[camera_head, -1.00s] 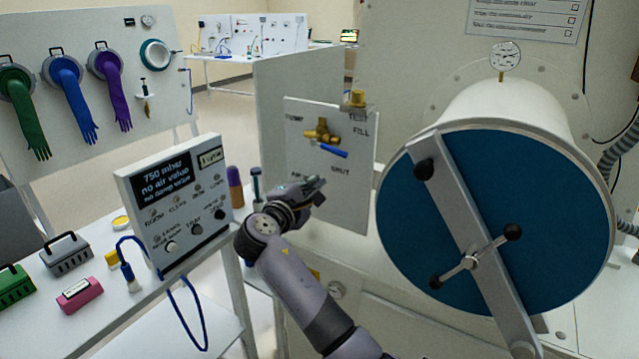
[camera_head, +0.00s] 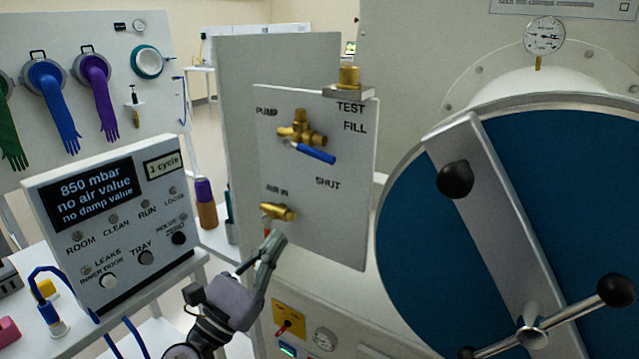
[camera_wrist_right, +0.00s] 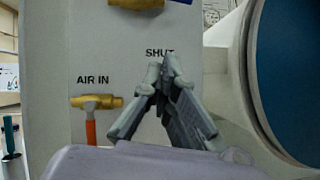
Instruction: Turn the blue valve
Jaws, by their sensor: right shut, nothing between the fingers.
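The blue valve is a brass body (camera_head: 301,132) with a blue lever (camera_head: 316,153), on a pale upright panel (camera_head: 345,215). The lever points right and slightly down, between the FILL and SHUT labels. My right gripper (camera_head: 275,243) is shut and empty, below the valve and near the panel's lower left. Its closed fingertips (camera_wrist_right: 165,68) appear just under the SHUT label in the wrist view. My left gripper is not in view.
A smaller brass AIR IN valve (camera_head: 279,211) with an orange handle sits low on the panel, close to my fingers. A large blue round door (camera_head: 410,225) with a bar and knobs stands at right. A control box (camera_head: 115,225) reads 850 mbar at left.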

